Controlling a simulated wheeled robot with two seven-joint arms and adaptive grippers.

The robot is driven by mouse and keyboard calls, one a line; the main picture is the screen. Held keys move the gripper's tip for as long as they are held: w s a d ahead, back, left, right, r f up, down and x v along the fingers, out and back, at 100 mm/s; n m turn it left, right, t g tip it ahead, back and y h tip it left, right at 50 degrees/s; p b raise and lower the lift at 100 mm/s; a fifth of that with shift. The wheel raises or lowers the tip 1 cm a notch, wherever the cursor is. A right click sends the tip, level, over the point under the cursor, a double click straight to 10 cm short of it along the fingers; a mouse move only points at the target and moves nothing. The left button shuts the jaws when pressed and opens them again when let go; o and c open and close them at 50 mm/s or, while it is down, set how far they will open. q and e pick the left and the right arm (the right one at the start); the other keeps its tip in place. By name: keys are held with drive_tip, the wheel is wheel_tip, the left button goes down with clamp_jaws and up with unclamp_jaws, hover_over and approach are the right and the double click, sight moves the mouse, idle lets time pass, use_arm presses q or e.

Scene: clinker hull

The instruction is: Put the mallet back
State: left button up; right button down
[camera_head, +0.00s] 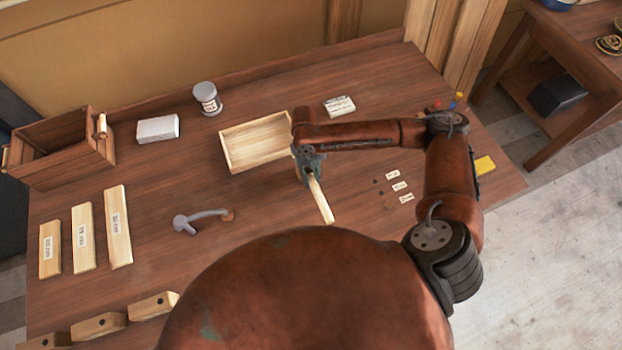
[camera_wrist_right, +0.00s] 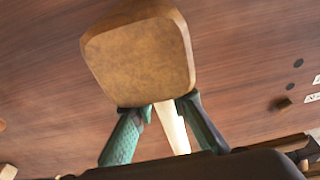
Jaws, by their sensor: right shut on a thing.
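The wooden mallet is held in my right gripper (camera_head: 308,160), over the middle of the bench. Its pale handle (camera_head: 321,200) sticks out from the gripper toward the lower right in the head view. In the right wrist view the mallet's blocky brown head (camera_wrist_right: 138,58) is close to the camera, and part of the handle shows between the two green fingers (camera_wrist_right: 158,106). These fingers are shut on the mallet. The gripper hides most of the mallet head in the head view. I cannot tell how high it is above the bench. My left gripper is not in view.
A shallow open wooden tray (camera_head: 228,158) lies just left of the gripper. A wooden tote (camera_head: 60,174), white block (camera_head: 158,129), jar (camera_head: 207,99) and grey curved tool (camera_head: 184,224) are farther left. Small labels (camera_head: 400,186) lie right. Bench between grey tool and mallet is clear.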

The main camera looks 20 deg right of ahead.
drive_tip(key=shift+f, duration=0.25)
drive_tip(key=c, duration=1.8)
unclamp_jaws()
drive_tip(key=shift+o, duration=0.2)
wheel_tip(320, 180, up, 8)
drive_tip(key=p, duration=0.8)
